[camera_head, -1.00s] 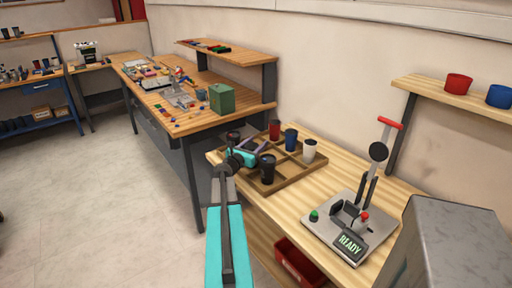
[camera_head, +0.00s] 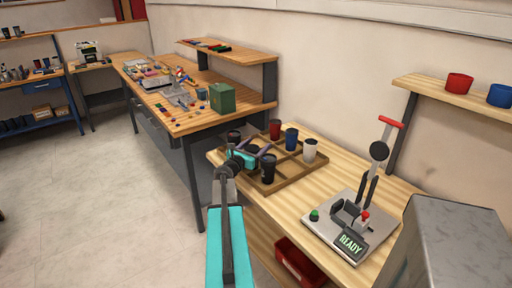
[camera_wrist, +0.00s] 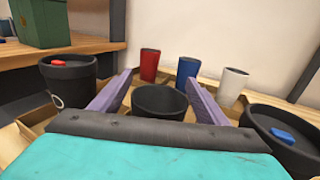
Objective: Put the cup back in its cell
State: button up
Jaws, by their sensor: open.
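My gripper (camera_head: 257,143) is open over the compartmented wooden tray. In the wrist view my gripper (camera_wrist: 160,80) has one purple finger on each side of a plain black cup (camera_wrist: 158,101). That cup stands upright in the tray, its lower part hidden by my gripper; I see no finger clearly touching it. Black cups stand on either side: the left one with a red piece on top (camera_wrist: 68,80), the right one with a blue piece (camera_wrist: 284,138). Behind are a red cup (camera_head: 275,129), a blue cup (camera_head: 291,139) and a white cup (camera_head: 310,151).
The tray (camera_head: 290,180) lies on a light wooden bench. A marker machine (camera_head: 350,230) reading READY stands to its right. A shelf above holds a red cup (camera_head: 459,82) and a blue cup (camera_head: 499,95). A green box (camera_head: 222,98) sits on the bench behind.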

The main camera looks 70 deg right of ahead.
jog(key=shift+r, duration=0.15)
jog(key=w+a+b, duration=0.1)
jog(key=w+a, duration=0.1)
jog(key=a, duration=0.9)
jog(key=shift+a+b, duration=0.3)
jog(key=shift+a, duration=0.1)
dwell(0.5)
jog(key=shift+w, duration=0.1)
